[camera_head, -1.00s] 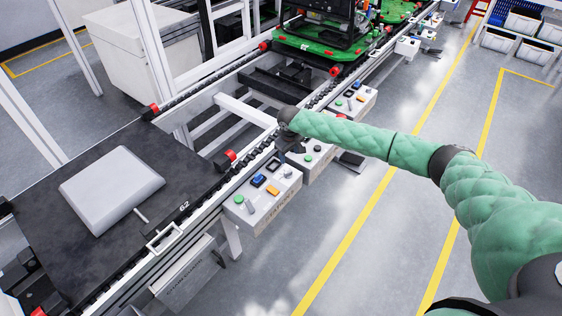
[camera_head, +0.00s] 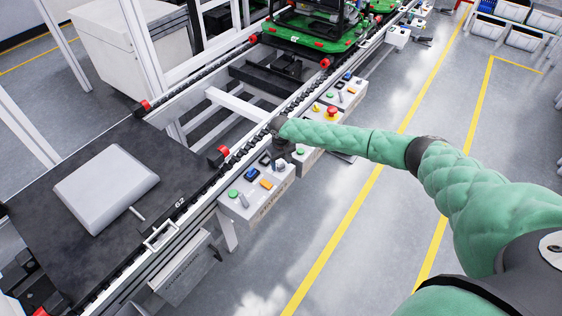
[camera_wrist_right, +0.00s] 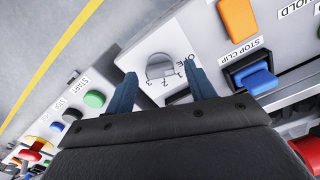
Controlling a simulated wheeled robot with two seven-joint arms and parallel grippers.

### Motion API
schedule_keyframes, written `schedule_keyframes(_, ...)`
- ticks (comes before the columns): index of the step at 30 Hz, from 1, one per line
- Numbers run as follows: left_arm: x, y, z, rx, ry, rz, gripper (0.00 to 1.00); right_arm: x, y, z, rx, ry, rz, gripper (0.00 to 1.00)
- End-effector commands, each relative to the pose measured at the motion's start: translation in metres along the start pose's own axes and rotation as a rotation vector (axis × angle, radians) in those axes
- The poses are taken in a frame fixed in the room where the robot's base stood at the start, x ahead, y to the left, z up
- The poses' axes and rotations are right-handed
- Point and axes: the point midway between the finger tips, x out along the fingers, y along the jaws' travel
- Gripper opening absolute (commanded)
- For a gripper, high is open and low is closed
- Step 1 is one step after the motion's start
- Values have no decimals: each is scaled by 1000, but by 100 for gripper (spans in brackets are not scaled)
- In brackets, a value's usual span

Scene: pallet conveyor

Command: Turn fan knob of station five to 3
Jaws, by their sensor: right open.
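The grey round fan knob (camera_wrist_right: 160,69) sits on a white control panel (camera_wrist_right: 135,58), with the marks OFF, 1, 2 and 3 printed around it. I cannot tell which mark it points to. My right gripper (camera_wrist_right: 160,73) is open, with one blue finger on each side of the knob; I cannot tell whether they touch it. In the head view, the right gripper (camera_head: 281,146) is over the far end of the near station's control box (camera_head: 262,205), and its fingertips are hard to make out. My left gripper is not in view.
An orange button (camera_wrist_right: 238,20) and a blue stop clip switch (camera_wrist_right: 255,80) are right of the knob. Another box with a red emergency button (camera_head: 331,112) stands just beyond my arm. The conveyor (camera_head: 180,220) runs along the left; clear floor lies right.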

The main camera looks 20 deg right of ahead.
Motion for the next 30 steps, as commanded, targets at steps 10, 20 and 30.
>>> schedule_keyframes(10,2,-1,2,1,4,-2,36,6,0,0,-1,1,0,55)
schedule_keyframes(20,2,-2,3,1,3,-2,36,5,0,0,-1,1,0,10)
schedule_keyframes(30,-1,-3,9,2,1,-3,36,5,-1,1,72,-1,-2,10)
